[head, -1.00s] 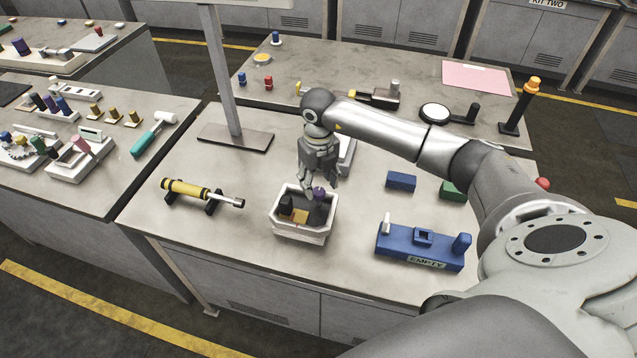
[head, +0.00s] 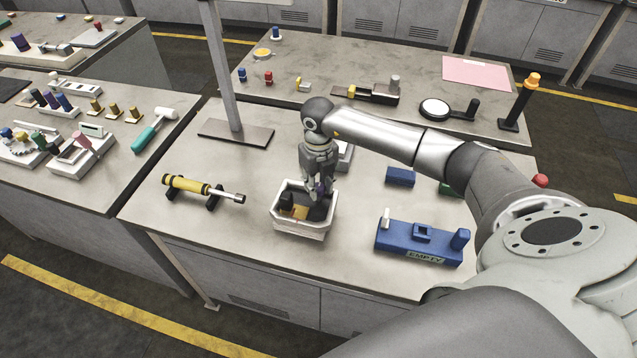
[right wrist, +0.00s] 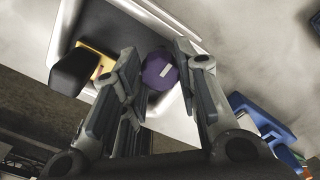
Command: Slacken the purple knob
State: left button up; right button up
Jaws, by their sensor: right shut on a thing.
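The purple knob (right wrist: 160,72) has a white mark on top and sits inside a white open-topped fixture box (head: 304,230). In the right wrist view it lies between the two fingers of my right gripper (right wrist: 165,85). In the head view my right gripper (head: 320,190) points down over the box's right side, shut on the knob, and hides most of it. Inside the box, left of the knob, are a black upright part (right wrist: 82,70) and a yellow-orange block (right wrist: 105,62). My left gripper is not in view.
A grey post (head: 225,80) rises behind the box. Bare tabletop surrounds the box.

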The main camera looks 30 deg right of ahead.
jog(key=shift+f+n+b, duration=0.15)
jog(key=shift+n+b, duration=0.65)
jog(key=shift+b, duration=0.35)
jog(key=n+b, duration=1)
jog(key=shift+r+n+b, duration=0.2)
jog(key=shift+n+b, duration=0.55)
jog(key=shift+n, duration=0.55)
jog(key=o, duration=1)
jog(key=shift+r, duration=0.1)
